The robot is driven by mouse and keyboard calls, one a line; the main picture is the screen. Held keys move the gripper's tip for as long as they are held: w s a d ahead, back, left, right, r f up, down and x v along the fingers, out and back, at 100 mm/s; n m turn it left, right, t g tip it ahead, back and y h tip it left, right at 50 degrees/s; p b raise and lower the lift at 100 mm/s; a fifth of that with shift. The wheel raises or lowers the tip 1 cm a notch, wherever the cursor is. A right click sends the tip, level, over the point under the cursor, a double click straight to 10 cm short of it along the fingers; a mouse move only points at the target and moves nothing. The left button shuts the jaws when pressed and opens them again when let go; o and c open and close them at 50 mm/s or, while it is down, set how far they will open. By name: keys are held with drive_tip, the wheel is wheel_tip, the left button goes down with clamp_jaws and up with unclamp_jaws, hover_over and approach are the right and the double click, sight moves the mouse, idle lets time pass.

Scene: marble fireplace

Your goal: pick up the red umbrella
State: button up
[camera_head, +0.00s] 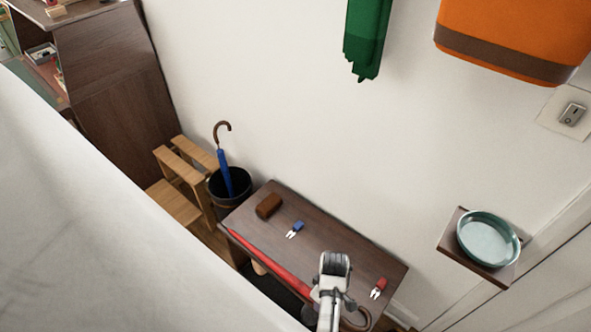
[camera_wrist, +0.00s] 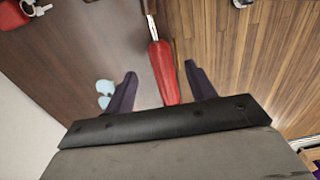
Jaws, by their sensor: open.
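The red umbrella (camera_head: 270,260) lies closed along the front edge of the dark wooden bench (camera_head: 325,243) in the head view. Its curved brown handle (camera_head: 357,319) is at the bench's right end. In the wrist view the red umbrella (camera_wrist: 164,72) runs between the two fingers of my gripper (camera_wrist: 160,70), with its pale shaft towards the top. My gripper is open, one finger on each side of the umbrella. The fingers' contact with it cannot be told. In the head view my arm hides part of the umbrella.
A brown case (camera_head: 269,205), a small blue item (camera_head: 298,226) and a small red item (camera_head: 381,284) lie on the bench. A black bin (camera_head: 230,187) with a blue umbrella (camera_head: 224,165) stands at its left. A wall shelf (camera_head: 449,238) holds a bowl (camera_head: 488,240).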

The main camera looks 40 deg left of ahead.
drive_tip(key=f, duration=0.4)
drive_tip(key=shift+s+d, duration=0.2)
drive_tip(key=shift+d, duration=0.05)
drive_tip(key=c, duration=1.1)
drive_tip(key=shift+c, duration=0.3)
drive_tip(key=shift+r, duration=0.2)
